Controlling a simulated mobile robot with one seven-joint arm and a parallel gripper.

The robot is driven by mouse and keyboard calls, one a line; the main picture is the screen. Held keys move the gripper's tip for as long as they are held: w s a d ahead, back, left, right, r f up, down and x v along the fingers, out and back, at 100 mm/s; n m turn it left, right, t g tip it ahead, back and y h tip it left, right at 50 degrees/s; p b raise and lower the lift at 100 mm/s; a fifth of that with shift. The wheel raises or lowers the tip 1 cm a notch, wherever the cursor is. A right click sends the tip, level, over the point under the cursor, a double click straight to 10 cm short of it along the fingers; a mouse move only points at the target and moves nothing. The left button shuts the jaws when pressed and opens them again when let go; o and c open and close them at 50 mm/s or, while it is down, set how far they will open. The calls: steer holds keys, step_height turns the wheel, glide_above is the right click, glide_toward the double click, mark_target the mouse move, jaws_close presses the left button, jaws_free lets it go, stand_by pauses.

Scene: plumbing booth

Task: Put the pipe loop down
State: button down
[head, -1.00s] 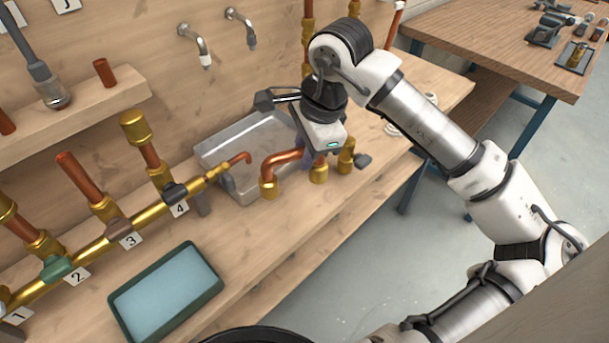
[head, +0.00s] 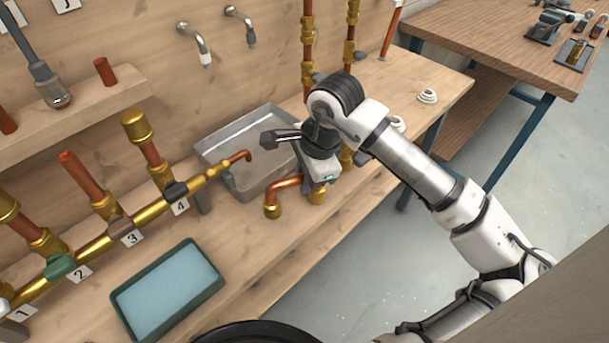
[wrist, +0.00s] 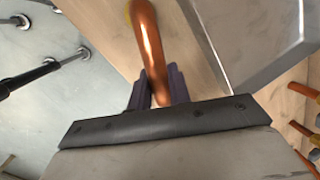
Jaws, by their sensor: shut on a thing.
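The pipe loop (head: 286,183) is a bent copper pipe with brass fittings at its ends. It hangs in my gripper (head: 312,183) in the head view, with its brass ends pointing down near the bench's front edge, in front of the grey tray. I cannot tell whether the ends touch the wooden bench (head: 245,262). In the wrist view the copper of the loop (wrist: 148,45) passes between the dark fingers of my gripper (wrist: 157,88), which are shut on it. The gripper hides part of the loop in the head view.
The grey metal tray (head: 215,150) lies behind the loop. A brass manifold (head: 150,213) with numbered valves runs along the left. A green tray with a blue pad (head: 165,290) lies at front left. Upright copper pipes (head: 307,50) stand behind my arm. The bench between the trays is clear.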

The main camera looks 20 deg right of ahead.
steer(key=c, duration=1.3)
jaws_free()
steer(key=shift+r+p, duration=0.25)
steer(key=shift+p, duration=0.2)
steer(key=b+v, duration=0.1)
steer(key=v, duration=1)
steer(key=shift+s+r+b, duration=0.15)
steer(key=shift+r+b, duration=0.2)
steer(key=shift+d, duration=0.1)
